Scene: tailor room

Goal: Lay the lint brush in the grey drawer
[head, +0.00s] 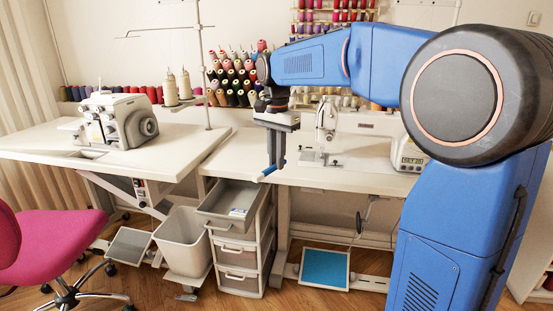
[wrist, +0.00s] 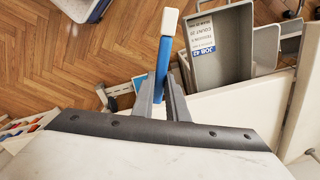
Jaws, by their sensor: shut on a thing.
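The lint brush, with a blue stick part and a white end block, is held in my gripper (wrist: 167,100) in the wrist view, its blue part (wrist: 164,62) between the fingers and its white end (wrist: 169,21) pointing away. In the head view my gripper (head: 275,160) points down above the table's front edge, with a bit of the brush (head: 268,172) showing blue at its tips. The grey drawer (head: 222,203) is pulled open at the top of the drawer unit, below and left of my gripper. In the wrist view the drawer (wrist: 234,45) lies right of the brush; a label is inside.
The sewing table (head: 350,176) carries a white sewing machine (head: 370,135) on the right. A waste bin (head: 183,240) stands left of the drawer unit. Another table (head: 60,140) with an overlocker (head: 125,120) and a pink chair (head: 45,240) are at the left.

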